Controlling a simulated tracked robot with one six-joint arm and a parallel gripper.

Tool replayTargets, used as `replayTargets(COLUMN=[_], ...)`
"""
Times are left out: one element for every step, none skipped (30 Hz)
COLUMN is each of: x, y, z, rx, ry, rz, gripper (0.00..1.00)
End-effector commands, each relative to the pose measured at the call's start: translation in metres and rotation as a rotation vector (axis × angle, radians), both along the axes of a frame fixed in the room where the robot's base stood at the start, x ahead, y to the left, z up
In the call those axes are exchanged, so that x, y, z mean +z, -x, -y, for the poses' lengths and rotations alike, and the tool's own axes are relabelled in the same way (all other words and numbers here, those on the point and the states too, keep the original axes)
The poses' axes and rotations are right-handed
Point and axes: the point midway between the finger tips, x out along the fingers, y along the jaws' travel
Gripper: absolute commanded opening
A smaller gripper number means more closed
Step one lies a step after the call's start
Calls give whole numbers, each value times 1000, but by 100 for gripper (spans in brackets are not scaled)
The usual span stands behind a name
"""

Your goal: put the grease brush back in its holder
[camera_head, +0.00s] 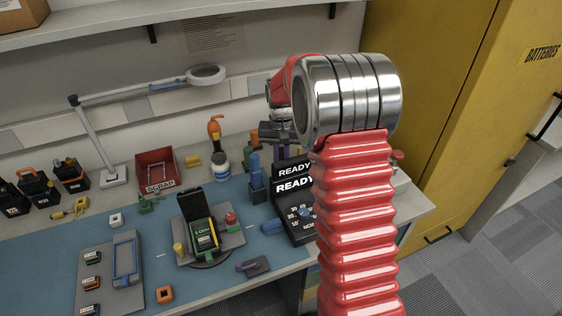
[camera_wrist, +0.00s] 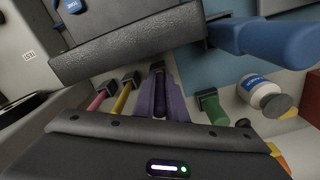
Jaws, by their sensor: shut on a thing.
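My gripper (camera_wrist: 160,82) shows in the wrist view as two dull purple fingers. They are shut on a slim dark handle (camera_wrist: 160,95), which I take to be the grease brush. Its far end lies by a dark holder in a row at the back of the bench; I cannot tell whether it is inside. In the head view my gripper (camera_head: 282,150) is small and partly hidden by my arm, and the brush cannot be made out clearly.
Pink (camera_wrist: 99,99), yellow (camera_wrist: 122,99) and green (camera_wrist: 214,109) handles stand close beside the fingers. The black READY unit (camera_head: 293,205) is in front. A white jar (camera_head: 221,166) and red scrap bin (camera_head: 157,171) stand left. A yellow cabinet (camera_head: 455,90) bounds the right.

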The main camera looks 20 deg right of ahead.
Motion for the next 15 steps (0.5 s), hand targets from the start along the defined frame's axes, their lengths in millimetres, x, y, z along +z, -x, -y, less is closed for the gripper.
replayTargets(x=[-1, -2, -3, -3, -4, -5, -6, -6, -7, -8, -8, -9, -10, -10, -11], y=[0, 0, 0, 0, 0, 0, 0, 0, 0, 0, 0, 0, 0, 0, 0], z=[0, 0, 0, 0, 0, 0, 0, 0, 0, 0, 0, 0, 0, 0, 0], rx=[0, 0, 0, 0, 0, 0, 0, 0, 0, 0, 0, 0, 0, 0, 1], ry=[0, 0, 0, 0, 0, 0, 0, 0, 0, 0, 0, 0, 0, 0, 0], rz=[0, 0, 0, 0, 0, 0, 0, -1, -1, -1, -1, -1, -1, -1, -1], gripper=[0, 0, 0, 0, 0, 0, 0, 0, 0, 0, 0, 0, 0, 0, 0])
